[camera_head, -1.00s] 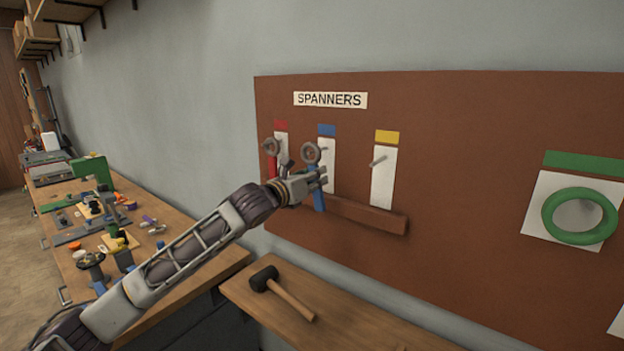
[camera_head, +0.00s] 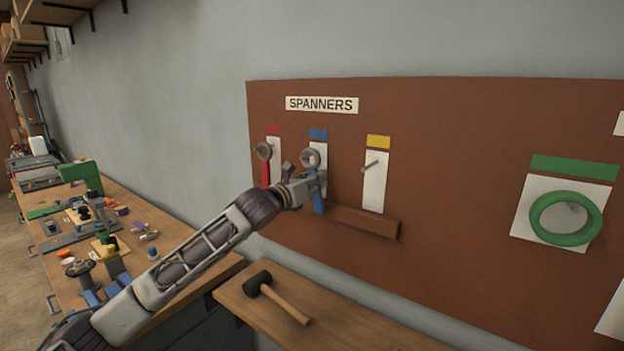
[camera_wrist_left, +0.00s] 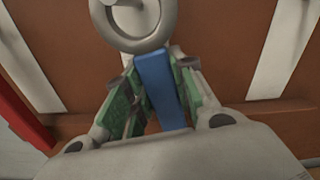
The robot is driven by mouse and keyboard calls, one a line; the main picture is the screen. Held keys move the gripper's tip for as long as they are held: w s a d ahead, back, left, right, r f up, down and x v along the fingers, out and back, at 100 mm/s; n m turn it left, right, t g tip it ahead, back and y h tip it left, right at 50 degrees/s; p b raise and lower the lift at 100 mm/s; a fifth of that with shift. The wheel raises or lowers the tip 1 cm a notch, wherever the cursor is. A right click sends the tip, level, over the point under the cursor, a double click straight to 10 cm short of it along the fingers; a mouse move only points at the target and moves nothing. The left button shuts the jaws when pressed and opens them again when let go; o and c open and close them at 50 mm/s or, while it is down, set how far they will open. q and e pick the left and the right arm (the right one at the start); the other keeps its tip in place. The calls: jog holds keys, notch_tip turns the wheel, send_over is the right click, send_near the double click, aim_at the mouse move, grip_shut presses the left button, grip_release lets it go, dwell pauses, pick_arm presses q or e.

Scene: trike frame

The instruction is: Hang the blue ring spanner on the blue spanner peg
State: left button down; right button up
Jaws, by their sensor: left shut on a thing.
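The blue ring spanner (camera_head: 318,199) hangs upright from my left gripper (camera_head: 314,184), which is shut on its blue handle. Its grey ring (camera_head: 310,158) is up, in front of the white strip under the blue label (camera_head: 318,134). In the left wrist view, the blue handle (camera_wrist_left: 160,85) is between the green finger pads, and a grey peg-like end (camera_wrist_left: 124,3) shows inside the ring's opening. I cannot tell whether the ring is around the blue peg or just in front of it. My right gripper is not in view.
A red spanner (camera_head: 265,170) hangs at the left; the peg under the yellow label (camera_head: 371,166) is bare. A wooden ledge (camera_head: 365,221) juts out below. A mallet (camera_head: 275,295) lies on the bench. A green ring (camera_head: 565,240) hangs at the right.

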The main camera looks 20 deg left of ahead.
pick_arm(q)
jog(key=shift+w+p, duration=0.15)
jog(key=shift+p, duration=0.15)
jog(key=shift+f, duration=0.1)
dwell(0.5)
jog(key=c, duration=1.1)
grip_release()
jog(key=shift+f, duration=0.1)
